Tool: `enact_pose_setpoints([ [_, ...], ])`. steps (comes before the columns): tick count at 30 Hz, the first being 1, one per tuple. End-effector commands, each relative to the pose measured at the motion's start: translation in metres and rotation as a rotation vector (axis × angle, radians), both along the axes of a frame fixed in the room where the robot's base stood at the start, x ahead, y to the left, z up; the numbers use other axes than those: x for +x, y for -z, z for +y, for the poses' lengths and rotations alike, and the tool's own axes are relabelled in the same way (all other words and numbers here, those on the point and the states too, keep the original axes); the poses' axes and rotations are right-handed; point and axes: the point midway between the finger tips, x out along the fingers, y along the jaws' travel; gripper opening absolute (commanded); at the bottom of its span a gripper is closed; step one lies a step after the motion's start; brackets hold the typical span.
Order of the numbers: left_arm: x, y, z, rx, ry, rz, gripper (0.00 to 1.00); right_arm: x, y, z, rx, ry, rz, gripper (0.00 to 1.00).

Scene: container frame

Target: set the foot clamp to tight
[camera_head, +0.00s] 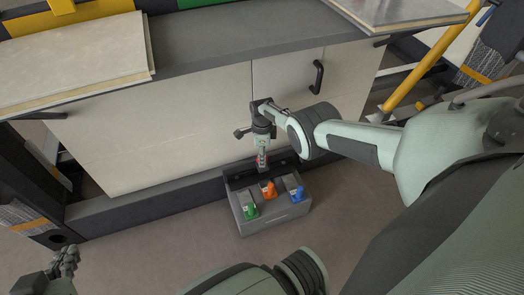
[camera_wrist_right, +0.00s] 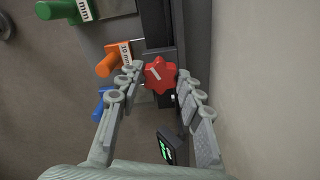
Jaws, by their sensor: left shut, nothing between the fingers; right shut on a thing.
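A red lobed knob with a white line on it (camera_wrist_right: 159,75) sits at the back of a grey box (camera_head: 275,226) on the floor. It also shows in the head view (camera_head: 261,163), partly covered by my right gripper (camera_head: 261,152). In the right wrist view my right gripper (camera_wrist_right: 158,80) has its fingertips on both sides of the knob, shut on it. The white line is slanted; no tight marking is readable. My left gripper (camera_head: 67,265) is shut and empty at the lower left, far from the box.
The box holds green (camera_head: 250,210), orange (camera_head: 268,188) and blue (camera_head: 297,192) handled pieces. A small dark display with green text (camera_wrist_right: 172,147) is near the knob. A pale cabinet with a black handle (camera_head: 317,77) stands behind. The floor left of the box is clear.

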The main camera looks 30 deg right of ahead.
Motion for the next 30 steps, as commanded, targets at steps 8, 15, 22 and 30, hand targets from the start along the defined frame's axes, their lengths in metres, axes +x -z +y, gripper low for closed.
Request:
enact_pose_setpoints([
  [8,-0.0003,0.0008,0.0030,0.005,-0.006,0.006,0.00,-0.0014,0.0002,-0.0015,-0.002,0.151,0.004,0.07],
  [15,-0.0008,0.0013,0.0035,0.006,-0.007,0.008,0.00,-0.0015,0.0002,-0.0017,-0.003,0.207,0.005,0.07],
  [22,-0.0012,0.0016,0.0034,0.006,-0.006,0.010,0.00,-0.0018,0.0003,-0.0019,-0.003,0.218,0.005,0.07],
  [30,-0.0019,0.0021,0.0028,0.006,-0.004,0.012,0.00,-0.0020,0.0003,-0.0022,-0.003,0.217,0.005,0.41],
])
